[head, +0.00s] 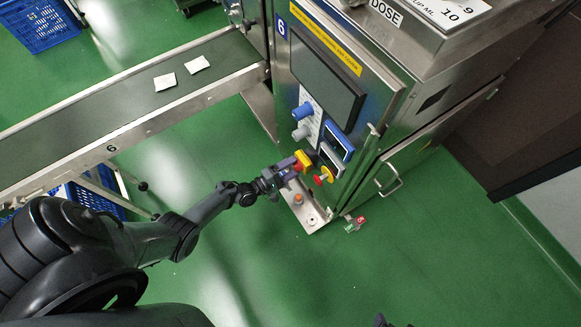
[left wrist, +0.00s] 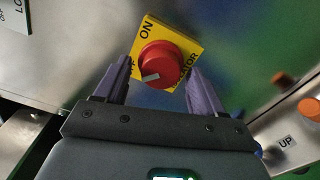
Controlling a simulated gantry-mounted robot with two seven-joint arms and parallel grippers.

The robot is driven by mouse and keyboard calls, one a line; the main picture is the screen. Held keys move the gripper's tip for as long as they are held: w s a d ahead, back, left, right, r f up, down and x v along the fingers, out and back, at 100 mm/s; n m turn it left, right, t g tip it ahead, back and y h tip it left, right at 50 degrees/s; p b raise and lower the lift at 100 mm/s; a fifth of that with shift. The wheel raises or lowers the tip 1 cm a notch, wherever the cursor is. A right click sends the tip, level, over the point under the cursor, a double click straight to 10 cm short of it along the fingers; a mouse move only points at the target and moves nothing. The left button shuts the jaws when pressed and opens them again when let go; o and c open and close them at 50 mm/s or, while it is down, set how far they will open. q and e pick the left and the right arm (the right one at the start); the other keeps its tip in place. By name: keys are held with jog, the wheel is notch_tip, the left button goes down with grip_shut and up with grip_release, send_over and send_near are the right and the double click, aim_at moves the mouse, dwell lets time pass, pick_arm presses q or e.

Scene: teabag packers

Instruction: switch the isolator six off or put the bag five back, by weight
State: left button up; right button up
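The isolator is a red knob on a yellow plate (head: 303,158) on the front of machine six. In the left wrist view the red knob (left wrist: 160,64) has a white mark at its lower left, and the plate reads ON at the top. The lettering on its left is partly hidden. My left gripper (head: 288,171) is at the knob, its fingers open on either side of it in the left wrist view (left wrist: 164,85). I cannot tell whether they touch it. Two pale teabags, one at the left (head: 165,81) and one at the right (head: 196,65), lie on the conveyor; neither shows a number.
Conveyor six (head: 100,113) runs in from the left. A red button on yellow (head: 323,176) sits beside the isolator. A blue-framed display (head: 338,141) is above, unreadable. An orange button (head: 298,200) is on the ledge below.

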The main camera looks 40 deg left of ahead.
pick_arm(q)
jog(key=shift+s, duration=0.1)
jog(key=shift+s+a+p, duration=0.2)
jog(key=shift+s+p, duration=0.1)
jog(key=shift+s, duration=0.25)
jog(key=p+v, duration=0.2)
jog(key=v, duration=0.7)
jog(key=shift+s, duration=0.3)
